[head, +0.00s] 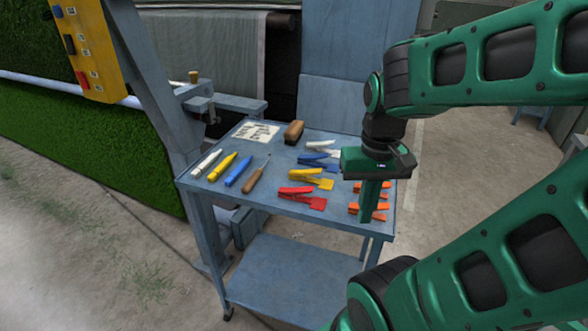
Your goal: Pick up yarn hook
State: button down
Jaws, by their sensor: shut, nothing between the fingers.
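The yarn hook (252,180) looks to be the tool with a brown wooden handle and a thin shaft. It lies on the blue-grey cart top (300,170), near the front left edge and beside a blue marker. My gripper (368,226) points down at the right end of the cart, well to the right of the hook. It is shut and empty. Its fingers stand in front of orange clips (380,216) and partly hide them. Whether the fingers touch the cart top cannot be told.
White (207,163), yellow (222,167) and blue (238,170) markers lie left of the hook. A brush (293,132) and a printed card (256,133) lie behind. Red (302,197), yellow (311,179), blue and white clips lie to its right. A machine frame (160,110) stands left.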

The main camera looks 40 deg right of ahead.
aim_at(251, 182)
jog(key=z, duration=2.75)
jog(key=k, duration=1.25)
jog(key=u, duration=1.75)
jog(key=i, duration=0.95)
jog(key=u, duration=0.05)
